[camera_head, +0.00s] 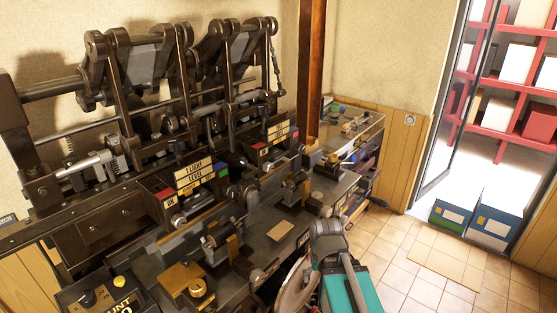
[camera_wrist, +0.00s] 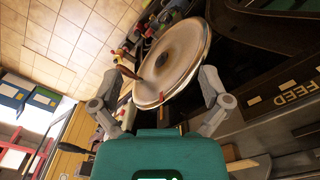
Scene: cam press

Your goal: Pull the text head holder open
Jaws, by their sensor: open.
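My gripper (camera_wrist: 163,76) is open in the wrist view, with one finger on each side of a pale round disc (camera_wrist: 186,48). The disc has a worn, brownish face. I cannot tell whether the fingers touch it. In the head view the disc (camera_head: 292,284) shows partly, beside my grey and teal arm at the bottom. No part is clearly marked as the text head holder, so I cannot tell which one it is. The dark cam press (camera_head: 92,222) fills the left of the head view, with linkages and small labelled blocks.
A dark panel lettered FEED (camera_wrist: 292,92) is close on the right in the wrist view. A shelf unit (camera_head: 372,140) stands past the bench. Blue and green boxes (camera_head: 492,220) sit by the doorway. The tiled floor (camera_head: 400,270) on the right is mostly clear.

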